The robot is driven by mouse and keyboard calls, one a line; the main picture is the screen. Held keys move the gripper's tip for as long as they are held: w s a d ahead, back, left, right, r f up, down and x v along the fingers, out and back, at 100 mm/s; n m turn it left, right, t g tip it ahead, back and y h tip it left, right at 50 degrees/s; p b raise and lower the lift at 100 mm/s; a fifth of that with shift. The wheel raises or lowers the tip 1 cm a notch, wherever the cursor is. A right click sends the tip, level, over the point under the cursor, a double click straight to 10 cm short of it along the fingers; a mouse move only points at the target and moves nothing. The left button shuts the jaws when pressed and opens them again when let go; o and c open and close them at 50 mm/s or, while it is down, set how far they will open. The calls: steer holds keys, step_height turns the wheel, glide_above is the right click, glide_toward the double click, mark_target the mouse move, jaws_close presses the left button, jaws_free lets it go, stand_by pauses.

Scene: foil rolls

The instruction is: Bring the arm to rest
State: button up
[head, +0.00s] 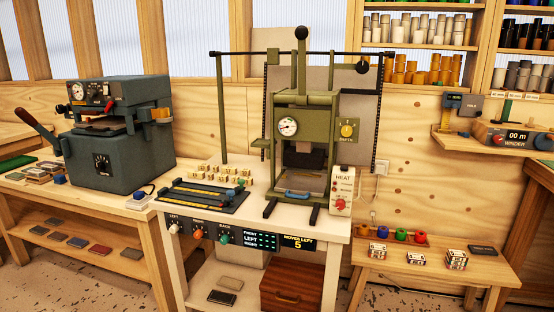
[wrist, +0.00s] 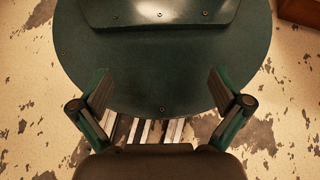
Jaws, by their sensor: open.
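My gripper (wrist: 158,98) shows in the wrist view, its two fingers spread wide apart with nothing between them. It points down over a dark green rounded plate, which looks like part of my own base, above a worn floor. The head view shows neither my arm nor my gripper.
A green press (head: 300,130) stands on a white table (head: 340,235) beside a type tray (head: 203,195). A grey machine (head: 115,140) stands on the left bench. A low wooden table (head: 480,270) is at right. Shelves of foil rolls (head: 420,30) hang behind. Speckled floor (wrist: 290,100) is open around the plate.

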steer(key=w+r+t+p, duration=0.3)
steer(key=r+p, duration=0.7)
steer(key=p, duration=0.5)
steer(key=shift+w+r+t+p, duration=0.15)
steer(key=shift+r+t+p, duration=0.2)
steer(key=shift+t, duration=0.25)
